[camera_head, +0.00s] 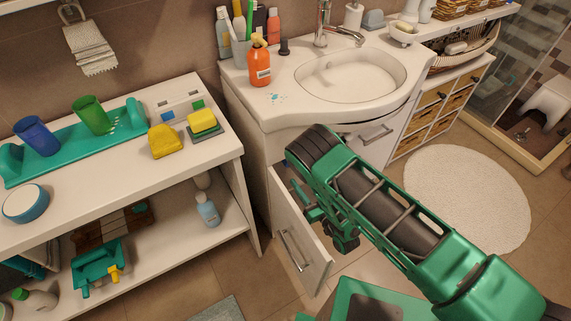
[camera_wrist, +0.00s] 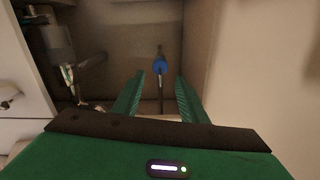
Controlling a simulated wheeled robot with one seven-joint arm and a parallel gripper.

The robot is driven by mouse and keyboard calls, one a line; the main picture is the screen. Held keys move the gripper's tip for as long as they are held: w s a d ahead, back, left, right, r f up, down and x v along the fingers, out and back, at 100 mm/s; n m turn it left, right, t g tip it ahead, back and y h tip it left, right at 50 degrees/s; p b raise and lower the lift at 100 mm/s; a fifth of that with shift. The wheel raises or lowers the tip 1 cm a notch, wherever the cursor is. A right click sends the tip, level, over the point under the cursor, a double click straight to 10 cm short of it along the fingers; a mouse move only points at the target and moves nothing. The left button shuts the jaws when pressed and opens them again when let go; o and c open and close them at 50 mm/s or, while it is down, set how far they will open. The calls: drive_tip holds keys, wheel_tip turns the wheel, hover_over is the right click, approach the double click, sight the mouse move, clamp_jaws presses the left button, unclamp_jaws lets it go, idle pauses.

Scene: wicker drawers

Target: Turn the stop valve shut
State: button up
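The stop valve has a round blue knob (camera_wrist: 159,65) on a thin dark pipe, inside a dim cabinet in the wrist view. My gripper (camera_wrist: 158,90) is open, with its two green fingers apart and nothing held between them. The knob shows between the fingers, a little beyond their tips; I see no contact. In the head view my green arm reaches down to the cabinet under the sink. The open cabinet door (camera_head: 300,235) shows there, while the valve is hidden.
Grey drain plumbing (camera_wrist: 58,50) is at the left inside the cabinet. A pale panel (camera_wrist: 265,75) closes off the right side. In the head view, a white shelf unit (camera_head: 235,158) stands left of the door, and a round white rug (camera_head: 465,195) lies on the right.

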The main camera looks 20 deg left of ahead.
drive_tip(key=shift+x, duration=5.4)
drive_tip(key=shift+w+d, duration=0.1)
drive_tip(key=shift+c, duration=0.2)
drive_tip(key=c, duration=1)
